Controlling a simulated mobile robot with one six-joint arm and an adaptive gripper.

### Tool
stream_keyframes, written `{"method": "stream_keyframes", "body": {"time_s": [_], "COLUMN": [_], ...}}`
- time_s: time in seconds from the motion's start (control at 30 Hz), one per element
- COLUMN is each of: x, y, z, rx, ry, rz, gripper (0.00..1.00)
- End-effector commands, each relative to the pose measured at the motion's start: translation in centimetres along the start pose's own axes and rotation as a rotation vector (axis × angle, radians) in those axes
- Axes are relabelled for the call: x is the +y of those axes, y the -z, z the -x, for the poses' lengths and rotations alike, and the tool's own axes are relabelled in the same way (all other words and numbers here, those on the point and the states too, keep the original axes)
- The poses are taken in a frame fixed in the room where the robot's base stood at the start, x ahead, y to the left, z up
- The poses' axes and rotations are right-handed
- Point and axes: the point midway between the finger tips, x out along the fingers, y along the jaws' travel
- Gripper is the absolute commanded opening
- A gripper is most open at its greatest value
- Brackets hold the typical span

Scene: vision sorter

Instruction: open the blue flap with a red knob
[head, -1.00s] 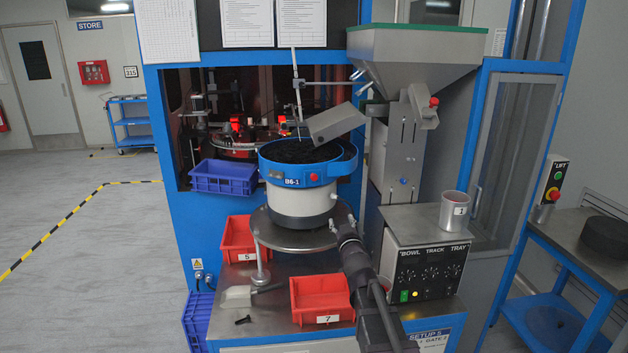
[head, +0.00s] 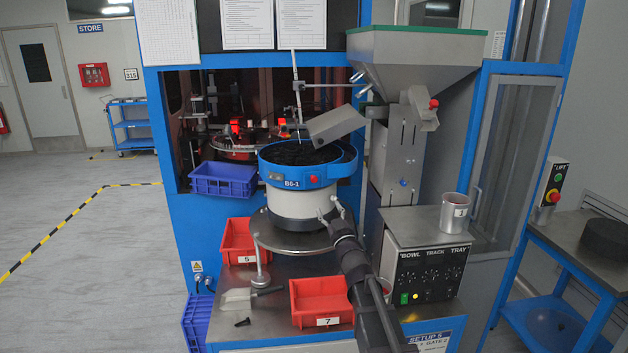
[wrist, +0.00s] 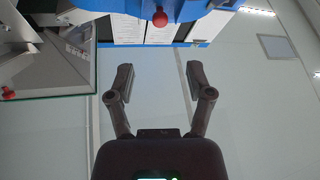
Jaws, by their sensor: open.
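The blue flap (head: 291,183) is on the front of the round bowl feeder, marked B6-1. Its red knob (head: 313,178) faces me. My gripper (head: 331,208) is in front of the bowl, a little below and to the right of the knob. In the wrist view the red knob (wrist: 160,18) hangs from a blue part (wrist: 178,8) at the top edge, ahead of my gripper (wrist: 157,76). The fingers are apart with nothing between them, and they do not touch the knob. Most of the flap is outside the wrist view.
A grey hopper (head: 415,42) stands right of the bowl. A control box (head: 432,255) with a metal cup (head: 454,212) is at the right. A blue crate (head: 223,179) is left of the bowl.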

Motion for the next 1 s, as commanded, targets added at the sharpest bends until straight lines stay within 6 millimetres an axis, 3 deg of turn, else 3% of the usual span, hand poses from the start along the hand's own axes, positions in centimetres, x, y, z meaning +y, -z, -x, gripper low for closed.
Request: {"method": "stream_keyframes", "body": {"time_s": [0.27,0.8,1.0], "x": [0.1,0.1,0.1], "y": [0.1,0.1,0.0], "z": [-3.1,-11.1,-12.8], "rx": [0.0,0.0,-0.001], "ry": [0.0,0.0,0.0], "rz": [-0.001,0.0,-0.001], "gripper": [0.67,0.67,0.67]}}
